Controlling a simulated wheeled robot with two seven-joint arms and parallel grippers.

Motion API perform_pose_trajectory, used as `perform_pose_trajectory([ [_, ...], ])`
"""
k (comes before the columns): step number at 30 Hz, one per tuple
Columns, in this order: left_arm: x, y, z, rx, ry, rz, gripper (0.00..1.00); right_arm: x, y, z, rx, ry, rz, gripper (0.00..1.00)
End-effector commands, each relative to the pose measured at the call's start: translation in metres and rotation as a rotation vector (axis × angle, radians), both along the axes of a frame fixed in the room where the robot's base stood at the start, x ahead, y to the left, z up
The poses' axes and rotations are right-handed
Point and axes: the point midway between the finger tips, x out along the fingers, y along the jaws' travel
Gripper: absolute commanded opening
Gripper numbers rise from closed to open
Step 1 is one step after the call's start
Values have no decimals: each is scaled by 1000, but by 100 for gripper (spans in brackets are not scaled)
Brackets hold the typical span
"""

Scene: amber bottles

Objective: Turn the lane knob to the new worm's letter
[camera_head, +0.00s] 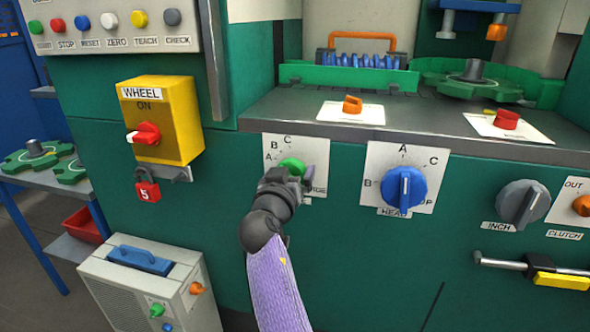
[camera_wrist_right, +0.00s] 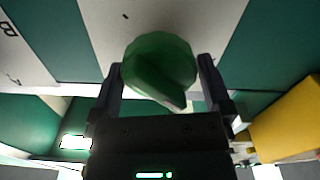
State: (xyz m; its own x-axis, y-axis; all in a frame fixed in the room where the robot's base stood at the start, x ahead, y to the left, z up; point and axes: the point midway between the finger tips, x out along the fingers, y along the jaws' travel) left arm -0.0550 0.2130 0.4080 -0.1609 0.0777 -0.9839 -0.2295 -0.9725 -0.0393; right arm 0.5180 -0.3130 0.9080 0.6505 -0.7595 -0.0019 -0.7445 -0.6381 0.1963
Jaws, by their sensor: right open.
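A green knob (camera_head: 293,166) sits on a white plate (camera_head: 272,148) lettered A, B and C on the machine front. My right gripper (camera_head: 288,180) is at this knob. In the right wrist view, its open fingers (camera_wrist_right: 161,72) stand on either side of the green knob (camera_wrist_right: 158,62); contact is unclear. A blue knob (camera_head: 404,188) to the right has its own A, B, C plate. A blue ribbed worm (camera_head: 360,61) lies in a green housing; I see no letter on it. My left gripper is not in view.
A yellow WHEEL box (camera_head: 178,112) with a red switch and red padlock (camera_head: 147,190) is at left. A grey INCH knob (camera_head: 523,203) and a yellow-gripped bar (camera_head: 560,281) are at right. A ledge (camera_head: 420,121) juts out above the knobs.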

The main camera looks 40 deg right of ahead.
Motion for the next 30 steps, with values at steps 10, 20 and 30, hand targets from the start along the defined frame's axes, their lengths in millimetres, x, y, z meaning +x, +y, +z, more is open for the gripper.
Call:
perform_pose_trajectory([
  [10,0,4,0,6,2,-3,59,0,0,0,0,0,0,66],
  [20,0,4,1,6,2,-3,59,0,0,0,-9,11,0,33],
  [30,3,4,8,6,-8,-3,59,0,0,1,-126,145,-1,33],
])
